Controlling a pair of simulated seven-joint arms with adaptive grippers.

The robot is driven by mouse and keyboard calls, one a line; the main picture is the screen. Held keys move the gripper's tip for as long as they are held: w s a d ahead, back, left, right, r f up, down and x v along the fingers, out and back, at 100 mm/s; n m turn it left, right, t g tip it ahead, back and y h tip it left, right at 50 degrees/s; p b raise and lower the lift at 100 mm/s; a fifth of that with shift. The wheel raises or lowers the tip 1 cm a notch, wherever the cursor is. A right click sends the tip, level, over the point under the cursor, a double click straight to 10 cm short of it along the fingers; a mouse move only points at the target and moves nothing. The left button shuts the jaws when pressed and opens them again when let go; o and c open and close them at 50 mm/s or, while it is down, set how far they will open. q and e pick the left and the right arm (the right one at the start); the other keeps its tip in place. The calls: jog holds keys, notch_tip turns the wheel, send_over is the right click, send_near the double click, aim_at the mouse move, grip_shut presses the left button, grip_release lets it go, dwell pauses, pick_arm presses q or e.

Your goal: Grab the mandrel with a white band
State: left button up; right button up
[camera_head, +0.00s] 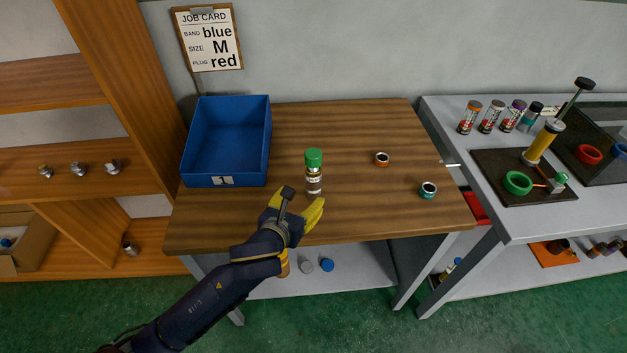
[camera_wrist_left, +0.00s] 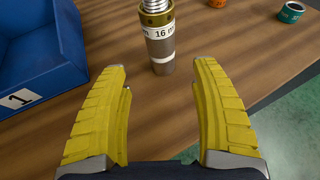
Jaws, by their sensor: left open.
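The mandrel with a white band (camera_head: 314,184) stands upright on the wooden table, with a green top and a brass collar. My left gripper (camera_head: 297,205) is open and empty, just in front of the mandrel. In the left wrist view the mandrel stands beyond and between the spread yellow fingertips (camera_wrist_left: 161,80), apart from both. My right gripper is not in view.
A blue bin (camera_head: 196,178) marked 1 stands left of the mandrel. An orange ring (camera_head: 382,159) and a teal ring (camera_head: 428,190) lie to the right. A job card (camera_head: 208,38) hangs on the wall. The table around the mandrel is clear.

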aim_at(311, 190)
pick_arm(q)
jog(key=shift+x, duration=4.4)
jog(key=shift+d, duration=0.15)
grip_shut()
